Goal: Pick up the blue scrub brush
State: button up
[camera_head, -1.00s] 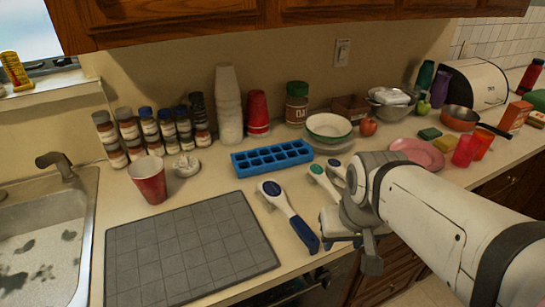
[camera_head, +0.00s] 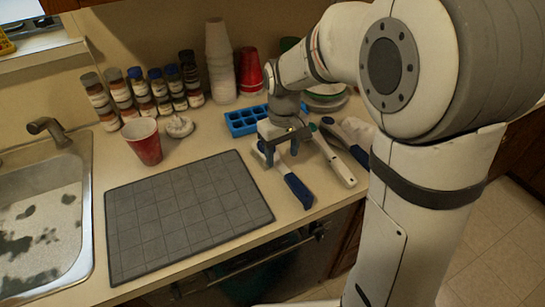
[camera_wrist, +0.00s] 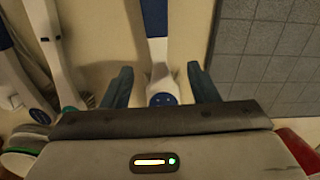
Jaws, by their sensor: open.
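A blue scrub brush (camera_head: 298,190) with a dark blue handle and white neck lies on the counter just right of the grey mat. In the wrist view its blue handle (camera_wrist: 155,17) points away, and its white head with a blue patch lies partly hidden behind my gripper. My gripper (camera_head: 282,152) points down over its head end, open. In the wrist view the two fingers of my gripper (camera_wrist: 160,82) stand apart on either side of the brush, with gaps on both sides. I cannot tell the exact height.
A white brush with a teal head (camera_head: 336,163) lies close to the right. Another blue-and-white brush (camera_head: 355,152) lies beyond it, partly hidden by my arm. A blue ice tray (camera_head: 243,122) is behind my gripper. The grey mat (camera_head: 185,215) is clear.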

aim_at(282, 166)
notch_tip(282, 166, down, 6)
jog(key=shift+r, duration=0.15)
jog(key=c, duration=1.1)
